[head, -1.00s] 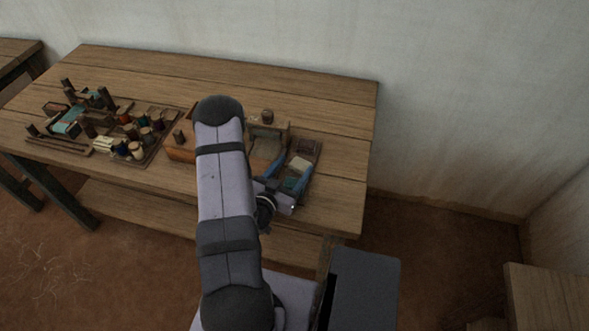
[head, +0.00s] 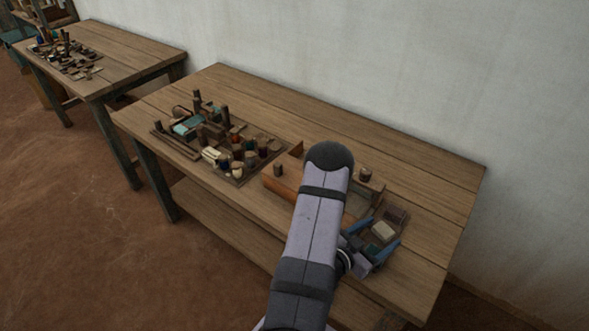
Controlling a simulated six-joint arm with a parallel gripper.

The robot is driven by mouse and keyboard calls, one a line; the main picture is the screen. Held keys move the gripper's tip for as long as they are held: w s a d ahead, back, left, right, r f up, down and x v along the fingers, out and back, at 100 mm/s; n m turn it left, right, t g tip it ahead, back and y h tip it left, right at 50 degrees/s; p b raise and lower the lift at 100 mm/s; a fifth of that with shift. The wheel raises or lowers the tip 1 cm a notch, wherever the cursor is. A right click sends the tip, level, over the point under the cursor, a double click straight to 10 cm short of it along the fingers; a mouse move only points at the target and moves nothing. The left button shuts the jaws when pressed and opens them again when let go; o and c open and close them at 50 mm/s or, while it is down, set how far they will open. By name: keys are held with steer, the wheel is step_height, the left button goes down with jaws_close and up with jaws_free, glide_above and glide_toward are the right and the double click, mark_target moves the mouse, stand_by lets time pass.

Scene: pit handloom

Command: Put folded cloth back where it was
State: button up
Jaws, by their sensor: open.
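A small cream block that looks like the folded cloth (head: 383,232) lies in a dark wooden tray (head: 397,212) at the right front of the table. My gripper (head: 386,230) is open, with one blue finger on either side of the cream block. I cannot tell whether the fingers touch it or how high they are above the tray. My own arm hides part of the table and of the things left of the tray.
An orange-brown wooden box (head: 279,190) stands left of my arm. A wooden tray of spools and pegs (head: 262,162) lies further left. The table's (head: 430,195) back and right parts are clear. A second table (head: 130,58) stands at the far left.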

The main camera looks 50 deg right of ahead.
step_height(320, 180, up, 7)
steer(key=p, duration=0.5)
steer(key=w+a+r+n+t, duration=0.1)
steer(key=w+n+t, duration=0.2)
steer(key=w, duration=0.6)
steer(key=w+a+r+n+t+y+p, duration=0.1)
steer(key=w+r+n+t, duration=0.1)
steer(key=w, duration=0.7)
steer(key=w+a+r+n+t, duration=0.1)
steer(key=w+n+t, duration=0.2)
steer(key=w+t, duration=0.3)
steer(key=shift+w+r+n+t+y, duration=0.15)
steer(key=shift+w+n+t+y, duration=0.2)
steer(key=shift+w, duration=1.3)
steer(key=shift+w+a+r+n+t+y, duration=0.15)
steer(key=shift+w+a+n+t, duration=0.1)
steer(key=shift+w, duration=0.2)
steer(key=shift+w+a+f+n+t+y, duration=0.1)
steer(key=shift+w+a+t, duration=0.1)
steer(key=shift+w, duration=0.2)
